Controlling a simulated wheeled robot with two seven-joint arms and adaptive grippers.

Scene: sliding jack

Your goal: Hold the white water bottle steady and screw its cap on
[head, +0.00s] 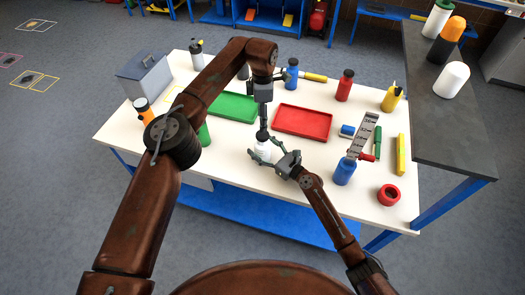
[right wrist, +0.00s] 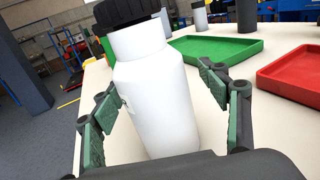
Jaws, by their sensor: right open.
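The white water bottle (head: 262,151) stands upright on the white table. In the right wrist view the bottle (right wrist: 158,100) fills the middle, with a black ribbed cap (right wrist: 122,11) at its neck; the frame's top edge cuts the cap off. The cap (head: 262,135) also shows in the head view. Whether it is threaded on or only rests there cannot be told. My right gripper (head: 272,157) is open, its green-padded fingers on both sides of the bottle with gaps visible. My left gripper (head: 263,123) points down just above the cap; its fingertips are too small to read.
A green tray (head: 236,107) and a red tray (head: 302,123) lie behind the bottle. A blue bottle (head: 344,172), a red ring-like piece (head: 389,195) and a yellow bar (head: 401,154) are at the right. A grey box (head: 145,75) stands at the left.

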